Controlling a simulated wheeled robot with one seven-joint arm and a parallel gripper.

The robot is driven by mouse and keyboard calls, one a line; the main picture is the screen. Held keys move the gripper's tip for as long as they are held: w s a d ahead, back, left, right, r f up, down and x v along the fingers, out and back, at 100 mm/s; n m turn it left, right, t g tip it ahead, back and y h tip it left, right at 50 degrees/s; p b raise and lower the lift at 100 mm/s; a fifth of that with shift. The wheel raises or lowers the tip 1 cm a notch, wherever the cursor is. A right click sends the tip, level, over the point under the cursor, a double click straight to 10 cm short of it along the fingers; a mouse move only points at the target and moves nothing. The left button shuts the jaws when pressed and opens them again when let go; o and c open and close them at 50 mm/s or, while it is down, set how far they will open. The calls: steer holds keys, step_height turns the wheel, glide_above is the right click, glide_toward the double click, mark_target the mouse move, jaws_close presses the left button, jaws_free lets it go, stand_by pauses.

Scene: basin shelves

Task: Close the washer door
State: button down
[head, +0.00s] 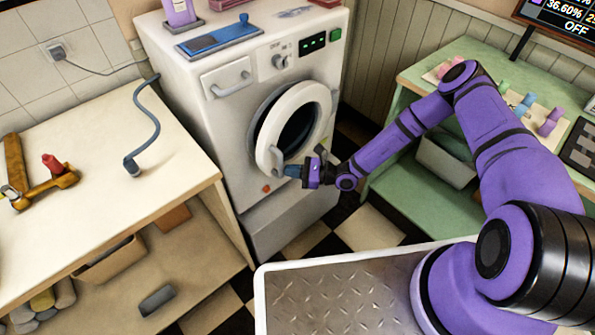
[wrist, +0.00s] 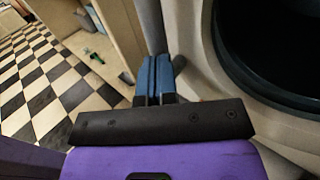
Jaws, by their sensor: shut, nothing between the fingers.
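The white washer (head: 225,125) stands in the middle of the head view.
A wooden counter (head: 90,205) with a hose (head: 148,125) and tools stands left of the washer. A green shelf unit (head: 410,185) with a grey bin (head: 445,160) stands to the right. Checkered floor (head: 365,228) shows between them.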

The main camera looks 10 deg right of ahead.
steer(key=w+a, duration=0.2)
steer(key=shift+a, duration=0.35)
steer(key=shift+s+d, duration=0.1)
steer(key=shift+d, duration=0.1)
steer(key=shift+d, duration=0.3)
steer(key=s+v, duration=0.2)
steer(key=v, duration=1.1)
steer(key=shift+a, duration=0.2)
